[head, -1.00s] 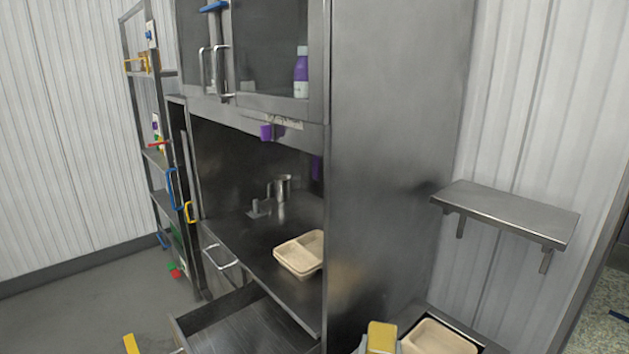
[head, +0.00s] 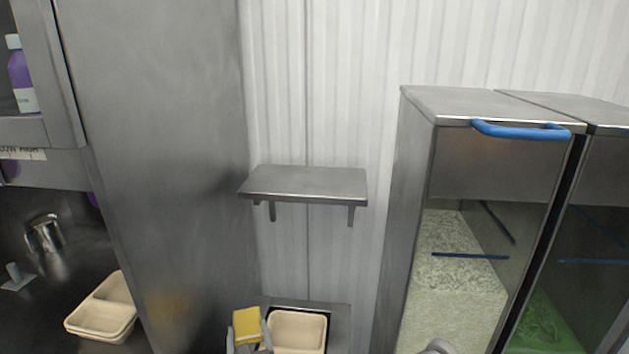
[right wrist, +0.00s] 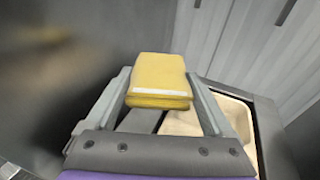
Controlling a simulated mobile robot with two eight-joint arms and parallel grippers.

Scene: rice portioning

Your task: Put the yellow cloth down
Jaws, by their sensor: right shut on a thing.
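The yellow cloth (head: 247,325) is a folded block low in the head view, held by my right gripper (head: 249,342). In the right wrist view the cloth (right wrist: 160,80) sits between the two fingers of the right gripper (right wrist: 162,92), which is shut on it. The cloth has a pale stripe near its lower edge. It is beside a beige tray (head: 298,316), just left of it in the head view. I cannot tell how high the cloth is above the surface. My left gripper is not in view.
A bare metal wall shelf (head: 305,184) is above the tray. A tall steel cabinet (head: 160,150) stands left. Another beige tray (head: 120,318) is on the counter at far left. A clear-fronted bin of rice (head: 455,290) with a blue handle (head: 520,131) stands right.

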